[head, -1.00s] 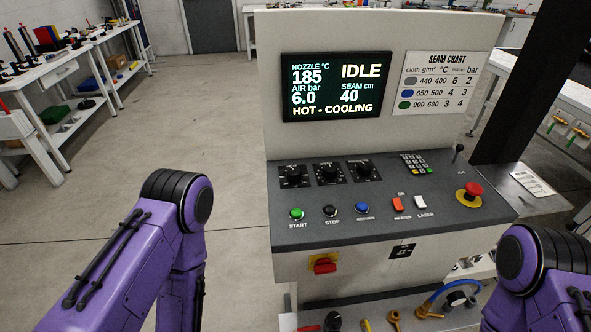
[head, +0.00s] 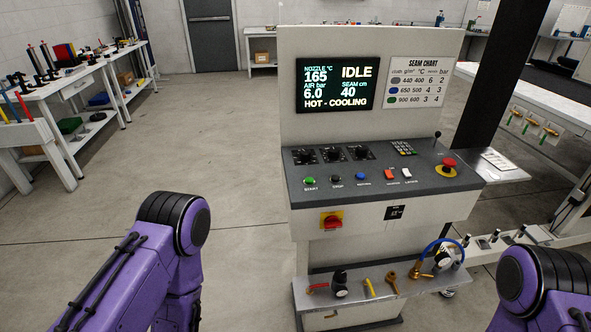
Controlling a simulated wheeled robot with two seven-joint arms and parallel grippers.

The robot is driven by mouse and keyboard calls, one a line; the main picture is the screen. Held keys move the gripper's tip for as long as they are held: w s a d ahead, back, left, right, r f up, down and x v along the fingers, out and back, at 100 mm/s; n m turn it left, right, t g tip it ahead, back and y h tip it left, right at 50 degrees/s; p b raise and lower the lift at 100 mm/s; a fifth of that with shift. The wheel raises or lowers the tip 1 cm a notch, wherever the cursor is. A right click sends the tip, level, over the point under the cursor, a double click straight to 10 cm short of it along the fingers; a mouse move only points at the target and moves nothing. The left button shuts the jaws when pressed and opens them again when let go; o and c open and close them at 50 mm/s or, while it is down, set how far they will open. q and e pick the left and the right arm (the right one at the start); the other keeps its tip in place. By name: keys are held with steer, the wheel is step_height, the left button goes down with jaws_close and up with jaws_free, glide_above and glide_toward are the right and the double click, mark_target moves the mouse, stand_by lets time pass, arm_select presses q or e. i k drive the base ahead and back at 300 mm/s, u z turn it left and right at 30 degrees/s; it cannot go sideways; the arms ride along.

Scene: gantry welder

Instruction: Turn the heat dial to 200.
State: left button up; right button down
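The welder's control panel (head: 385,177) stands ahead of me. Three black dials sit in a row at its upper left: a left dial (head: 305,156), a middle dial (head: 333,154) and a right dial (head: 359,152). Their labels and settings are too small to read, so I cannot tell which is the heat dial. The screen (head: 338,84) above reads nozzle 165 °C, air 6.0 bar, seam 40 cm, IDLE and HOT - COOLING. My two purple arms show at the lower left and lower right, apart from the panel. Neither gripper is in view.
Below the dials are green START (head: 309,181), black STOP (head: 336,179) and a blue button (head: 361,176). A red emergency button (head: 449,163) is at right. A shelf (head: 335,305) with valves juts out below. Clear floor lies left of the welder.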

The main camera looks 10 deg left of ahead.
mark_target(305, 154)
steer(key=k, duration=0.3)
steer(key=u, duration=1.35)
steer(key=i, duration=1.25)
steer(key=z, duration=0.85)
